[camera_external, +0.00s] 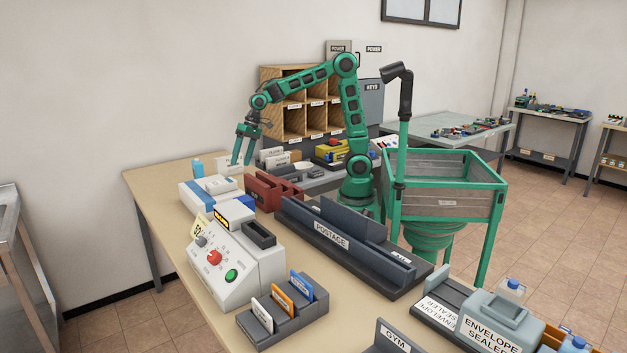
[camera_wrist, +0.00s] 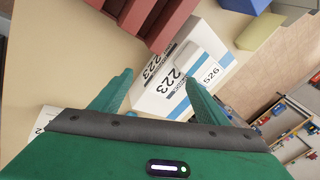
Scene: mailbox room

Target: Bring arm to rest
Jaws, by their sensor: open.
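My green arm rises beside the table and reaches left. Its gripper (camera_external: 243,160) hangs over the far left end of the beige table (camera_external: 160,185), fingers pointing down. In the wrist view the gripper (camera_wrist: 158,80) is open, with its two green fingers spread apart and no object held between them. White boxes (camera_wrist: 160,90) with blue stripes and labels reading 223 and 526 lie below and beyond the fingers. I cannot tell how far the fingertips are above them.
A dark red divided holder (camera_external: 275,191) stands just right of the gripper. A grey POSTAGE rack (camera_external: 335,238), a white machine with red and green buttons (camera_external: 235,265) and a small card holder (camera_external: 283,318) crowd the table. Wooden pigeonholes (camera_external: 295,105) stand behind. A green-framed bin (camera_external: 445,190) is at right.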

